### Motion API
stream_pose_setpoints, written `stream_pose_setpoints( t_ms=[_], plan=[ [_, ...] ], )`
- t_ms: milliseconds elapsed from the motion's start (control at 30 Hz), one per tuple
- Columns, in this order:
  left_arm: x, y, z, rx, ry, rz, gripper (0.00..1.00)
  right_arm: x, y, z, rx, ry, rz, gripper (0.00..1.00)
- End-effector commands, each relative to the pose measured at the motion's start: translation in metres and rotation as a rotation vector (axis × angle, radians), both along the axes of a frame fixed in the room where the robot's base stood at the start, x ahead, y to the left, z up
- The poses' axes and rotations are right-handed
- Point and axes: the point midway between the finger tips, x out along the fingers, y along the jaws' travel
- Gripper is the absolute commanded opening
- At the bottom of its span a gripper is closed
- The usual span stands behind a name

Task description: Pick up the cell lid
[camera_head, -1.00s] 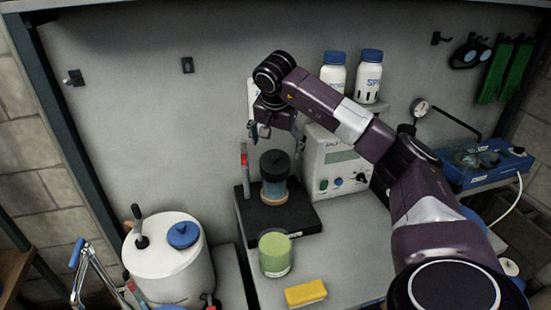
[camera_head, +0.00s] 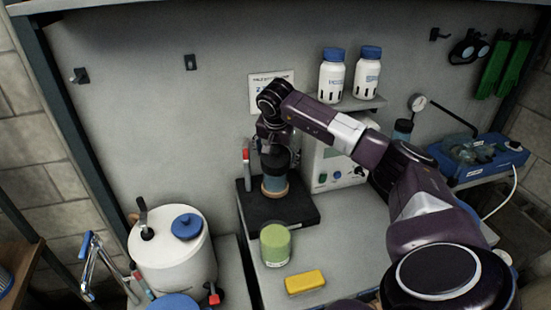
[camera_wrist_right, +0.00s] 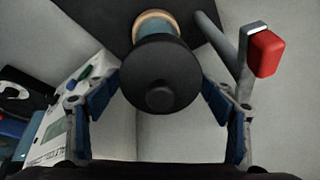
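The cell lid (camera_head: 274,158) is a black round cap with a small knob. It sits on top of the blue-grey cell (camera_head: 274,184), which stands upright on a tan ring on a black base. My right gripper (camera_head: 273,138) is directly above the lid, pointing down. In the right wrist view the lid (camera_wrist_right: 160,72) lies between the two blue-padded fingers (camera_wrist_right: 160,100), which are spread apart on either side of it. I cannot tell whether either pad touches it. My left gripper is not in view.
A red-topped upright rod (camera_head: 246,170) stands close left of the cell; it also shows in the wrist view (camera_wrist_right: 264,52). A white control box (camera_head: 335,168) is close right. A green-filled jar (camera_head: 275,246) and yellow sponge (camera_head: 305,282) are in front. A white tank (camera_head: 172,250) stands left.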

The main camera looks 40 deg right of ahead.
Motion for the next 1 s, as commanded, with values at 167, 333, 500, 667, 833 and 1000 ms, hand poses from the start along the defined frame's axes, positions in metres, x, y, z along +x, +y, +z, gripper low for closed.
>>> stream_pose_setpoints(
  t_ms=[167, 333, 500, 667, 833, 1000],
  plan=[
    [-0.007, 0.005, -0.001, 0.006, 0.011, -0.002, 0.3, 0.0, 0.0, 0.0, 0.0, 0.0, 0.0, 0.52],
    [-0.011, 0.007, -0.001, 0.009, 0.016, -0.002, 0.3, 0.0, 0.0, 0.001, 0.0, -0.001, 0.0, 0.36],
    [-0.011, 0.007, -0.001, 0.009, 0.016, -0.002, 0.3, 0.0, 0.0, 0.001, 0.0, -0.001, 0.0, 0.36],
    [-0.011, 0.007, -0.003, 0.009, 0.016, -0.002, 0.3, 0.001, 0.0, 0.007, 0.0, -0.005, 0.0, 0.36],
    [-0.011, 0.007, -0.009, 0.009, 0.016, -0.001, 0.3, 0.001, 0.0, 0.026, -0.001, -0.006, 0.001, 0.36],
    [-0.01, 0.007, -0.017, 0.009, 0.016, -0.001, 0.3, 0.002, 0.0, 0.065, 0.001, -0.01, 0.001, 0.36]
  ],
)
